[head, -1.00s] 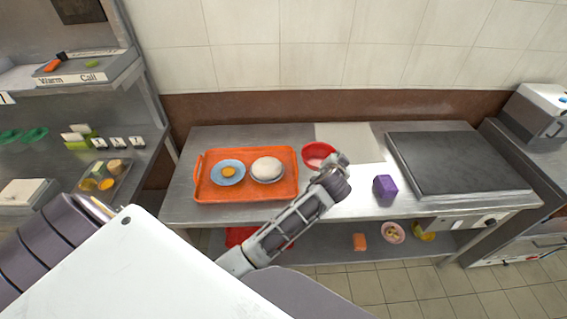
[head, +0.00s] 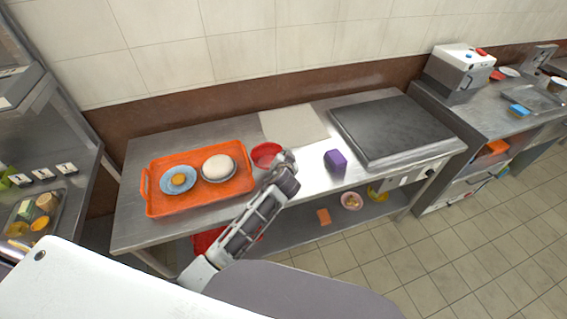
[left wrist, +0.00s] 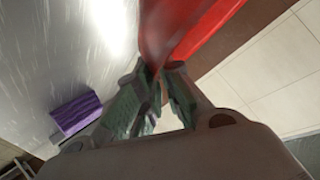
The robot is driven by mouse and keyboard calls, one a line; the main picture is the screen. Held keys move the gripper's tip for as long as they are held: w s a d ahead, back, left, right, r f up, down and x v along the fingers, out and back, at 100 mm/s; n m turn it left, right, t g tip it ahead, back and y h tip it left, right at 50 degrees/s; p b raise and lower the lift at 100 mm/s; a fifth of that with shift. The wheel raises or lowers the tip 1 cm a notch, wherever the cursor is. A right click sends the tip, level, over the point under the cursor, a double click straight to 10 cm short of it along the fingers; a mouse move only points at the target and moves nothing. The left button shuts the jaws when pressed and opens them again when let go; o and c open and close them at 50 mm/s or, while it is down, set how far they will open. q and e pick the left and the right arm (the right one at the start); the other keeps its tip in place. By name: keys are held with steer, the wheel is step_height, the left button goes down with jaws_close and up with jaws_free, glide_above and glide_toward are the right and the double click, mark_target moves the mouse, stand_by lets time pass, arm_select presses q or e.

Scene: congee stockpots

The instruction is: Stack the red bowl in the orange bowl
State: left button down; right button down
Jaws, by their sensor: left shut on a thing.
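The red bowl (head: 266,152) is at the right end of the orange tray, over the steel table. My left gripper (head: 284,162) is shut on the bowl's near right rim. In the left wrist view the red wall of the bowl (left wrist: 185,28) rises from between the closed fingertips (left wrist: 162,70). I cannot tell whether the bowl still touches the table. I cannot make out an orange bowl in these frames. My right gripper is not in view.
The orange tray (head: 157,208) holds a blue dish (head: 166,187) and a bowl with a white bun (head: 218,166). A purple block (head: 335,160) stands right of the gripper, before a dark griddle (head: 395,130). Another counter stands at far right, with a white machine (head: 459,68).

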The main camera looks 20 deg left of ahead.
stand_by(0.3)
arm_select(q)
steer(key=shift+f, duration=1.9)
steer(key=c, duration=1.6)
jaws_free()
steer(key=shift+o, duration=0.2)
steer(key=shift+s+r, duration=0.1)
steer(key=shift+s, duration=0.05)
steer(key=v, duration=1.1)
steer(key=shift+s+r, duration=0.2)
steer(key=shift+s, duration=0.05)
steer(key=shift+c, duration=0.4)
